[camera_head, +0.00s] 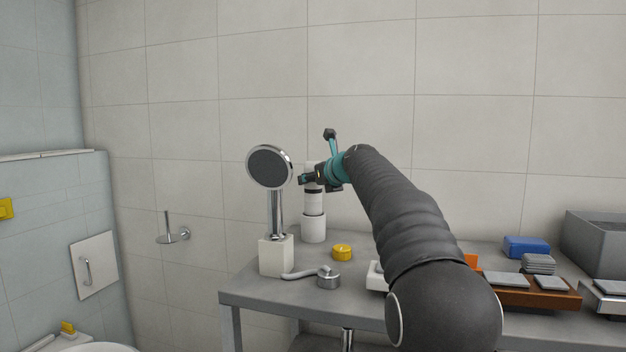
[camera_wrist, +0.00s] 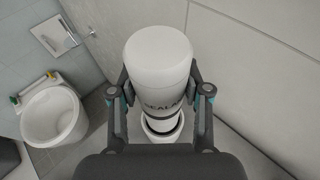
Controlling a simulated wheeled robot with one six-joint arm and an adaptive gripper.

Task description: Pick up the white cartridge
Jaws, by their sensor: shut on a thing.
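The white cartridge (camera_wrist: 158,58) is a white cylinder with a dark lettered band, partly readable as "SEALA". My gripper (camera_wrist: 160,93) is shut on it, with one finger on each side. In the head view the cartridge (camera_head: 313,201) stands upright below my gripper (camera_head: 313,179), against the back wall side of the table. A white round cup (camera_head: 314,229) is directly under it, and its rim shows around the cartridge's lower end in the wrist view (camera_wrist: 163,136). I cannot tell whether the lower end is inside the cup or just above it.
A shower head (camera_head: 269,168) stands in a cream block (camera_head: 276,256) left of the cartridge, close to my gripper. A yellow cap (camera_head: 342,252) and a metal fitting (camera_head: 327,277) lie in front on the grey table (camera_head: 270,296). A tiled wall (camera_head: 370,110) is close behind.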

